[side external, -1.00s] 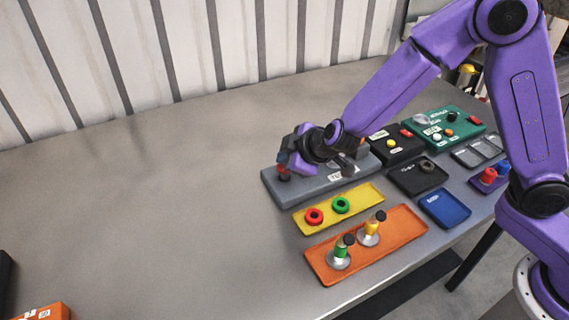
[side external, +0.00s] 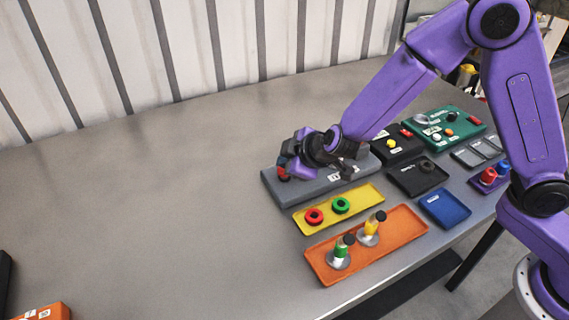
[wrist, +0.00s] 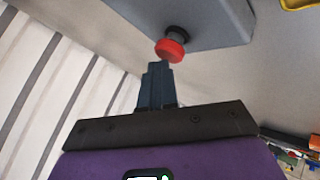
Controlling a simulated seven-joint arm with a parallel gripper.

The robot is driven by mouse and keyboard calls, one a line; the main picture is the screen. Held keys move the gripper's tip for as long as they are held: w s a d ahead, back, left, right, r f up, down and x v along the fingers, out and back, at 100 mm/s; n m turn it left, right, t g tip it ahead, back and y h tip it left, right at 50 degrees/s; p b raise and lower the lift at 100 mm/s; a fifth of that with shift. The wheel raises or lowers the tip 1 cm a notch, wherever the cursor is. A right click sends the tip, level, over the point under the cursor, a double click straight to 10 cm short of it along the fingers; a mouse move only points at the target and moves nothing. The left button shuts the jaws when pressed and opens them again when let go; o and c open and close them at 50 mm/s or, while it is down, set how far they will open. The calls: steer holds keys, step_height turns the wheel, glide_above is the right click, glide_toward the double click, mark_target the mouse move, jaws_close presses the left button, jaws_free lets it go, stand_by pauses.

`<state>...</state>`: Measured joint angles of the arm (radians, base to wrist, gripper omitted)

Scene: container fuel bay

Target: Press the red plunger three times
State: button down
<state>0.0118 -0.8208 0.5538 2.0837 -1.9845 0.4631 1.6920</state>
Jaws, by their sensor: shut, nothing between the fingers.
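The red plunger (wrist: 171,50) has a round red cap on a dark collar in the wrist view. It stands on a grey panel (wrist: 215,22). In the side view the plunger (side external: 284,175) is at the left end of the grey panel (side external: 318,188), partly hidden by my gripper. My gripper (wrist: 160,66) is shut and empty. Its dark blue fingertips are right by the edge of the red cap; I cannot tell whether they touch it. In the side view my gripper (side external: 283,162) is just over the plunger.
A yellow tray (side external: 365,196) with a red and a green ring lies in front of the panel. An orange tray (side external: 395,246) holds two stamp-like pieces. Dark, green and blue trays stand to the right. The table's left side is mostly clear.

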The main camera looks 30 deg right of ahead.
steer(key=shift+f, duration=0.5)
stand_by(0.4)
steer(key=shift+r, duration=1.8)
step_height(320, 180, up, 5)
stand_by(0.9)
